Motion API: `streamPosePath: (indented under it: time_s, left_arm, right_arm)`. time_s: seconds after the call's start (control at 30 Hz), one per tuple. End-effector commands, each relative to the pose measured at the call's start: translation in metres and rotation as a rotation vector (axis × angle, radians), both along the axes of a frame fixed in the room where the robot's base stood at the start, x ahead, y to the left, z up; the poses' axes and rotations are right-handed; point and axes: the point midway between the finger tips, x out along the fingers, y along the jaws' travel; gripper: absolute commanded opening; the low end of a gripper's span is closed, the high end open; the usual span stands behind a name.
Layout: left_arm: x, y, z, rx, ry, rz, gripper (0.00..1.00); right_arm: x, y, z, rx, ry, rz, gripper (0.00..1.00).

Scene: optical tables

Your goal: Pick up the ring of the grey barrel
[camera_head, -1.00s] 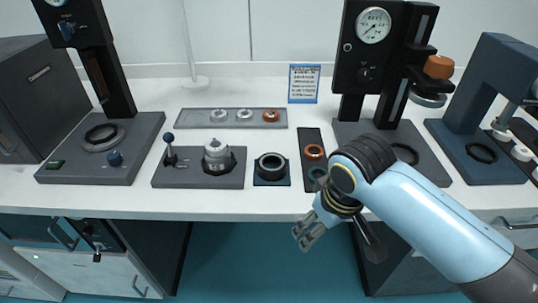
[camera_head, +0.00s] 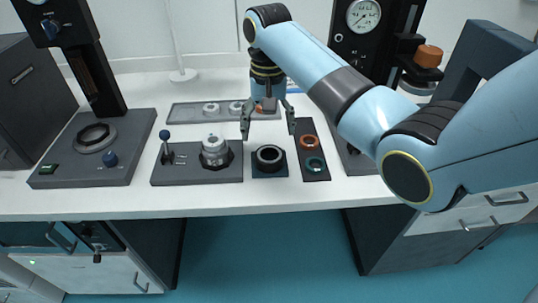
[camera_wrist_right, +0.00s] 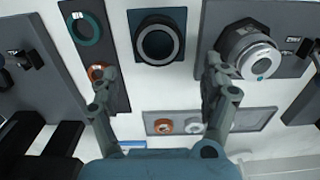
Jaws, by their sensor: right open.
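A silver-grey barrel (camera_head: 214,151) stands upright in a dark holder on a grey plate at the middle left; it shows at the upper right of the right wrist view (camera_wrist_right: 256,60). A dark ring with a grey rim (camera_head: 269,157) lies on a small blue block (camera_head: 269,173) to its right; it shows near the top middle of the right wrist view (camera_wrist_right: 158,43). I cannot tell which ring belongs to the barrel. My right gripper (camera_head: 268,130) points down, open and empty, its fingers spread just behind the dark ring in the head view. My left gripper is out of view.
A dark plate (camera_head: 316,169) with an orange ring (camera_head: 308,142) and a green ring (camera_head: 314,165) lies to the right. A grey tray (camera_head: 184,115) with small rings lies behind. A lever (camera_head: 166,145) rises left of the barrel. Presses flank both sides.

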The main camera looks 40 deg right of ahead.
Motion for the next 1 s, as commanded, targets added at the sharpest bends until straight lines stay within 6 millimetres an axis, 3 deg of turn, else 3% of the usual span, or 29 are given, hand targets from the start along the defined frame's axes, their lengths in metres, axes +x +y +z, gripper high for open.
streamPosePath:
  time_s: [0.1,0.37,0.6,0.87,1.0]
  left_arm:
    - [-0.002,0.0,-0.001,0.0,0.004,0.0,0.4]
    - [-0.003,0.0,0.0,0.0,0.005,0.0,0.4]
    - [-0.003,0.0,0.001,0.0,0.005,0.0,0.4]
    - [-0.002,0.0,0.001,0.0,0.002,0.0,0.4]
    - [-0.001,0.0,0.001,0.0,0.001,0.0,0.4]
  right_arm:
    - [-0.001,0.0,-0.021,0.0,0.001,0.001,0.81]
    - [-0.003,0.0,-0.045,-0.001,0.003,0.001,0.81]
    - [-0.004,-0.001,-0.081,0.0,0.0,0.002,0.81]
    - [-0.004,-0.001,-0.086,-0.001,-0.003,0.003,0.81]
    - [-0.004,-0.001,-0.086,-0.002,-0.003,0.003,0.66]
